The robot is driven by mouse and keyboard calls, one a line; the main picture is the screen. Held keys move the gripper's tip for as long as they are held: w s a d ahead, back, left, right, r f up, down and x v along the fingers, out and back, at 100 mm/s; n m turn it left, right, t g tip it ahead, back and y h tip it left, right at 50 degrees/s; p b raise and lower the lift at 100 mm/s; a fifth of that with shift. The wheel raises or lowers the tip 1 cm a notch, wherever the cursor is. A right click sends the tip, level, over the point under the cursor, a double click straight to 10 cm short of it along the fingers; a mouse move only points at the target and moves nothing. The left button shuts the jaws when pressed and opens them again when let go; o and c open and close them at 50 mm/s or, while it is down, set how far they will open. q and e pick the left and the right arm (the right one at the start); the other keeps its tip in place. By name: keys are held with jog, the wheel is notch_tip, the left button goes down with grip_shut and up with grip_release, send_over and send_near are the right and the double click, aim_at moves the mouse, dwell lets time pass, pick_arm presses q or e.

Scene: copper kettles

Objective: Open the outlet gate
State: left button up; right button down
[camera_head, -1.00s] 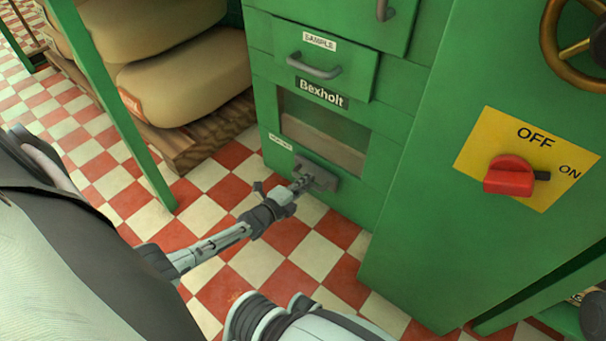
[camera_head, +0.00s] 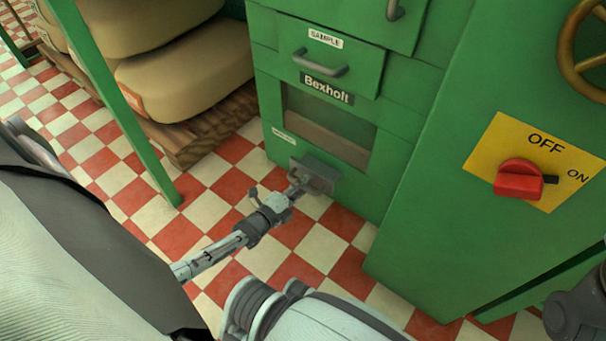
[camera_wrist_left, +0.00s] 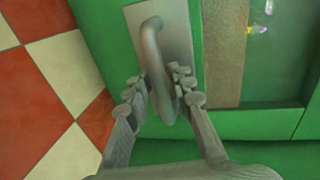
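The outlet gate (camera_head: 322,171) is a small grey plate with a bar handle, low on the front of the green cabinet. It stands out a little from the cabinet front. In the left wrist view the handle (camera_wrist_left: 152,45) runs down between the two fingers of my left gripper (camera_wrist_left: 160,92).
Above the gate are a window (camera_head: 326,128) and the sample drawer (camera_head: 320,65). A red switch (camera_head: 519,180) on a yellow plate is at right, pointing toward ON. Full sacks (camera_head: 185,70) lie on a wooden pallet (camera_head: 205,130) at left. The checkered floor before the gate is free.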

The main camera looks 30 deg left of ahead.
pick_arm(q)
jog(key=v, duration=1.2)
dwell(0.5)
